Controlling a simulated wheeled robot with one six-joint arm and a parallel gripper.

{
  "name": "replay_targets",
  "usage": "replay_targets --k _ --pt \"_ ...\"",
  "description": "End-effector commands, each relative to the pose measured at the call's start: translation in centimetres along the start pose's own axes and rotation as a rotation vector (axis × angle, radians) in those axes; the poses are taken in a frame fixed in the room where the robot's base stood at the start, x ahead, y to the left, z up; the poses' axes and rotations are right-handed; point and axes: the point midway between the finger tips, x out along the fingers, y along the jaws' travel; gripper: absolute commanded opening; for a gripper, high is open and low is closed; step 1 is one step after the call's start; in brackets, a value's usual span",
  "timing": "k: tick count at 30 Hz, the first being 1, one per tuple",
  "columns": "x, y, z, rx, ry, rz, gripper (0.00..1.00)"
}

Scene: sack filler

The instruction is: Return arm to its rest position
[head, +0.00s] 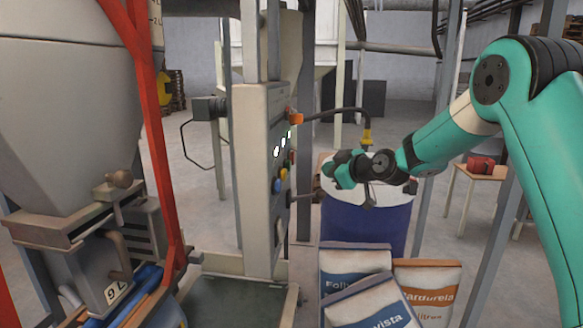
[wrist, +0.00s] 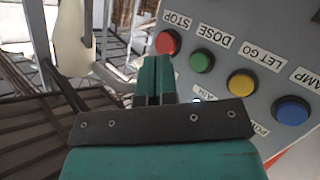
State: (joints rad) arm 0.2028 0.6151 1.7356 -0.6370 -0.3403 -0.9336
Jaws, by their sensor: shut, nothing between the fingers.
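My teal arm reaches in from the right in the head view, and my gripper (head: 335,168) points left toward the grey control panel (head: 262,130). In the wrist view my gripper (wrist: 153,75) is shut, its teal fingers together and nothing between them. The panel fills the right of the wrist view, upside down. It carries a red STOP button (wrist: 168,42), a green DOSE button (wrist: 202,61), a yellow LET GO button (wrist: 241,83) and a blue button (wrist: 291,110). The fingertips appear apart from the buttons, but the exact gap is hard to tell.
A blue drum (head: 362,222) with a pale top stands beneath my gripper. Several printed sacks (head: 427,283) are in front of it. A grey hopper (head: 65,95) and red post (head: 150,130) stand left. A small table (head: 480,175) with a red box is behind my arm.

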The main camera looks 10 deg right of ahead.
Motion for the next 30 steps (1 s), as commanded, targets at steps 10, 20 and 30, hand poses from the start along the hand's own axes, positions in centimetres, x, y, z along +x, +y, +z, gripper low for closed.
replay_targets --k 10,20,30 --pt "-1.5 -3.5 -2.4 0.052 -0.040 -0.095 0.00" --pt "-13.4 -19.1 -7.2 0.290 -0.374 -0.462 0.00" --pt "-29.3 -30.1 -5.1 0.435 -0.819 -0.629 0.00"
